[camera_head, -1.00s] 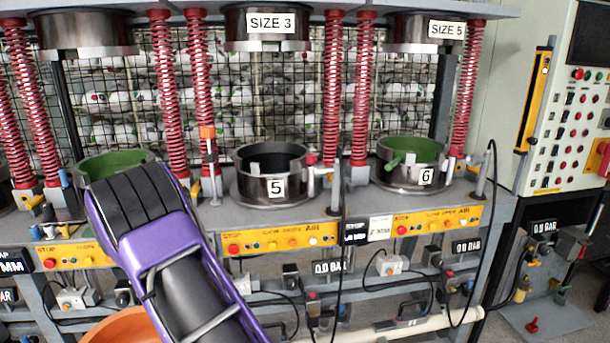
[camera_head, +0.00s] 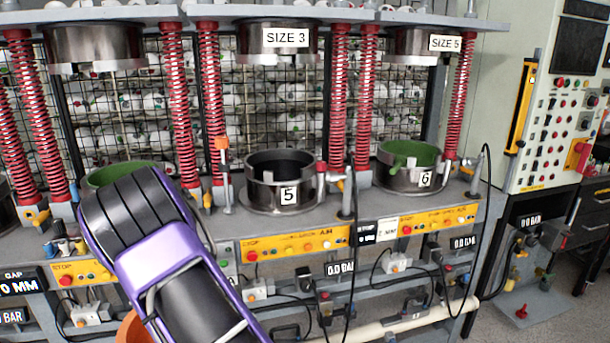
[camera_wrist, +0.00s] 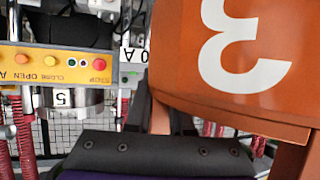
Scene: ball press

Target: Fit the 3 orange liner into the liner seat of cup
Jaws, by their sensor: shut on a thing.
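The orange liner (camera_wrist: 235,60) fills the upper right of the wrist view, with a white 3 upside down on its side. In the head view only a sliver of it (camera_head: 133,328) shows at the bottom, behind my purple arm. My gripper (camera_wrist: 150,145) is shut on the liner; its fingertips are mostly hidden. Cup 5 (camera_head: 261,196), with a dark inside, stands at the press in the middle. Cup 6 (camera_head: 393,178), with a green inside, is to its right. A third cup with a green rim (camera_head: 105,176) is at left, its number hidden by my arm. No cup marked 3 shows.
Red springs (camera_head: 340,100) stand between the presses. Press heads hang above the cups, one labelled SIZE 3 (camera_head: 287,38). Yellow button panels (camera_head: 290,245) and a black cable (camera_head: 350,220) are in front. A control cabinet (camera_head: 560,110) stands at right.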

